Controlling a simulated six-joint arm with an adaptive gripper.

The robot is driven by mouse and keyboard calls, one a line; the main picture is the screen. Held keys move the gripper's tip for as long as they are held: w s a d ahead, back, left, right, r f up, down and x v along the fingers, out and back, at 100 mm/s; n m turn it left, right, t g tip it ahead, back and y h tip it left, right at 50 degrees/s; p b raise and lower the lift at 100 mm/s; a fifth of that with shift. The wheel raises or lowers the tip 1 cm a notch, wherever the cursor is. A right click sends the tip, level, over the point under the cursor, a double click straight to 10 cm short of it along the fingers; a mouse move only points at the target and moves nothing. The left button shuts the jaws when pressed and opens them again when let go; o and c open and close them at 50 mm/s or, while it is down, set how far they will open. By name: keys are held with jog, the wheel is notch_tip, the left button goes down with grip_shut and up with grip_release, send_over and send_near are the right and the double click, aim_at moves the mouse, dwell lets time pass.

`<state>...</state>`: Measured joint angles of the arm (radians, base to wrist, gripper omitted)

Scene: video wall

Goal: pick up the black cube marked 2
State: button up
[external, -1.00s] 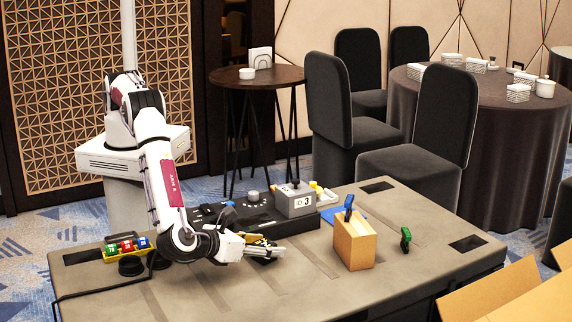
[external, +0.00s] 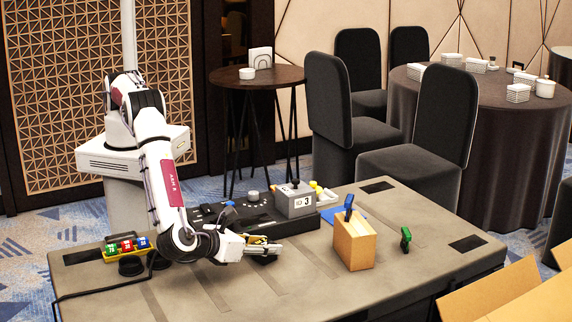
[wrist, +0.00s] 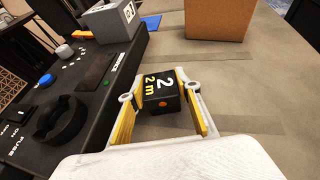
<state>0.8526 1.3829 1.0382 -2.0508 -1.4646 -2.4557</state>
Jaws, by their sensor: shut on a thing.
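The black cube marked 2 (wrist: 162,94) shows in the wrist view between the two yellow-lined fingers of my gripper (wrist: 160,103). Its faces carry a white 2, yellow "2 m" lettering and an orange spot. My gripper is shut on the cube. In the external view my gripper (external: 265,249) is low over the grey table, in front of the black console. The cube is mostly hidden by the fingers there. Whether it touches the table is hard to tell.
The black console (external: 235,217) and a grey box marked 3 (external: 295,203) stand just behind my gripper. A cardboard box (external: 354,245) stands to the right, with a green object (external: 405,239) beyond it. A yellow rack of colored blocks (external: 127,247) sits at the left. Table is bare in front.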

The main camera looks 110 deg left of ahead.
jog(key=shift+r, duration=0.15)
jog(key=shift+r, duration=4.85)
